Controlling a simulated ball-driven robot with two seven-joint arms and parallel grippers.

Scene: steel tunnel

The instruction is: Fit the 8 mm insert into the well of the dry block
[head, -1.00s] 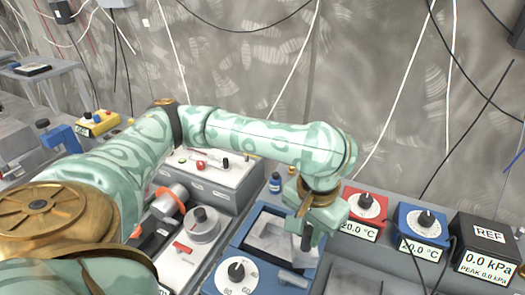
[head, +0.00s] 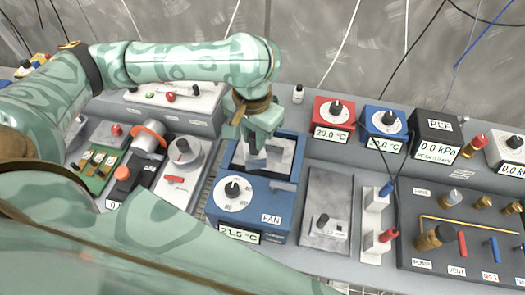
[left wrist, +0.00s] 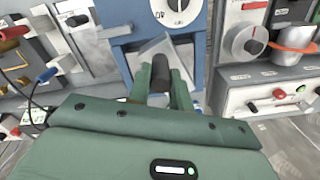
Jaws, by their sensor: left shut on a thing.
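The dry block (head: 280,205) is a blue box with a white dial, a 21.5 °C display and a FAN label. Its top has a pale grey recess (head: 281,158), and the box also shows in the left wrist view (left wrist: 119,57). My left gripper (head: 256,148) is above this recess, pointing down. In the left wrist view it is shut on a dark grey cylinder (left wrist: 161,70), which looks like the insert; no size marking is readable. The fingers hide much of the cylinder in the head view, and I cannot tell whether it touches the block. My right gripper is not in view.
Red (head: 332,118) and blue (head: 384,128) dial units and a black REF gauge (head: 436,136) stand behind to the right. A grey plate (head: 326,190) and a valve panel (head: 455,215) lie right of the block. A grey knob unit (head: 183,160) stands left.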

